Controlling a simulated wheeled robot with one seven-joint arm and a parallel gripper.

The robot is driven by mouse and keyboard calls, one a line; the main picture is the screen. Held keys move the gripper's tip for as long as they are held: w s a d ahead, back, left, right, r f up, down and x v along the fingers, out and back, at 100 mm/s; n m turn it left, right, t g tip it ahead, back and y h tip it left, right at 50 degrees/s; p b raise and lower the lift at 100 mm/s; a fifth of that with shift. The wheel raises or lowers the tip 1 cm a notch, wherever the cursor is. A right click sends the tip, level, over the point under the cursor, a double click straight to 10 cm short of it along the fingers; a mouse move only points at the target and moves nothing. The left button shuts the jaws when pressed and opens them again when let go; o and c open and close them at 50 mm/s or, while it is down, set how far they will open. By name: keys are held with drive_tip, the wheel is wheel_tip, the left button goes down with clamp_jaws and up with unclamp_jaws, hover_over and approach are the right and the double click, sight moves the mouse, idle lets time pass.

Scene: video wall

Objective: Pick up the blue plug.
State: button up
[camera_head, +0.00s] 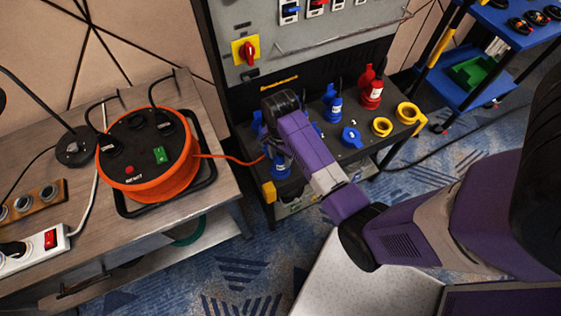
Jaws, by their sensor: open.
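A blue plug (280,168) stands at the left end of the dark shelf of the panel stand, partly hidden by my wrist and gripper. A second blue plug (332,103) stands upright further right on the same shelf, clear of my arm. My gripper (276,150) points down over the left blue plug and is mostly hidden by my wrist. It is open, and I cannot tell whether its fingers are around the plug or beside it.
A red plug (372,88), a blue ring (351,136) and yellow rings (382,126) sit to the right on the shelf. An orange cable reel (150,185) stands on the left table (120,250). Its orange cable runs to the shelf. A blue cart (480,75) stands at right.

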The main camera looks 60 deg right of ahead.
drive_tip(key=shift+f, duration=1.3)
clamp_jaws()
drive_tip(key=shift+r, duration=0.2)
